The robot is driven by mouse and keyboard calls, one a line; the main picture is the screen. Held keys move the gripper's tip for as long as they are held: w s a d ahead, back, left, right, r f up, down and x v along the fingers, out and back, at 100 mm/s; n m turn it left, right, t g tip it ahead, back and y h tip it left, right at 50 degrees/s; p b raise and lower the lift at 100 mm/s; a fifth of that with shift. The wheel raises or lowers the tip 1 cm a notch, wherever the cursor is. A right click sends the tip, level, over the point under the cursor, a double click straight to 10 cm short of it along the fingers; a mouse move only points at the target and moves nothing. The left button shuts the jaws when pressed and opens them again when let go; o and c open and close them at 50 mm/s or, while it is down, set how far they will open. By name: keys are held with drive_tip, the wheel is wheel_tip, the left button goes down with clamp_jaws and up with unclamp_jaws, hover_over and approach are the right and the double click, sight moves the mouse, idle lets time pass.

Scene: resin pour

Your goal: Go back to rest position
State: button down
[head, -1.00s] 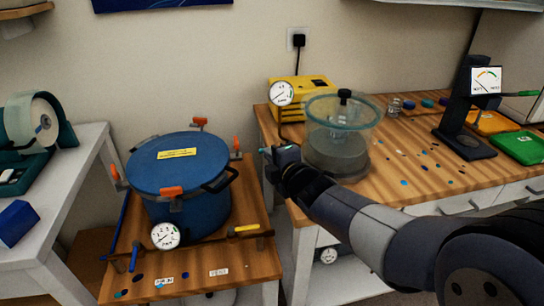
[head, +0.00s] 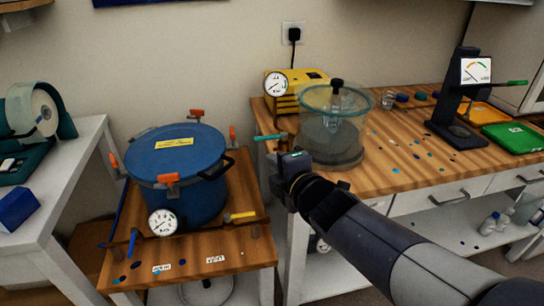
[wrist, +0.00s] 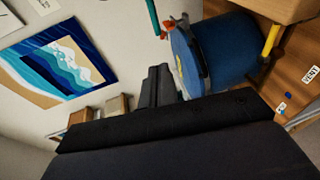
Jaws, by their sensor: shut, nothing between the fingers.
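My gripper (head: 290,158) is shut and empty. It is in front of the left end of the wooden bench, just left of the glass vacuum chamber (head: 318,105). In the wrist view its closed fingers (wrist: 157,85) show against the wall and the blue pressure pot (wrist: 228,45). A teal lever (head: 270,137) lies just above and left of my gripper in the head view, apart from the fingers as far as I can tell. My arm reaches in from the lower right.
The lidded blue pot (head: 180,165) with orange clamps stands on a low wooden stand (head: 220,262) at left. A yellow pump (head: 310,78) with a gauge sits behind the chamber. A dark gauge stand (head: 464,110) and green case (head: 512,137) are at right.

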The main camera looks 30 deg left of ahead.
drive_tip(key=shift+s+v, duration=0.3)
drive_tip(key=shift+v, duration=1.15)
drive_tip(key=shift+a, duration=0.25)
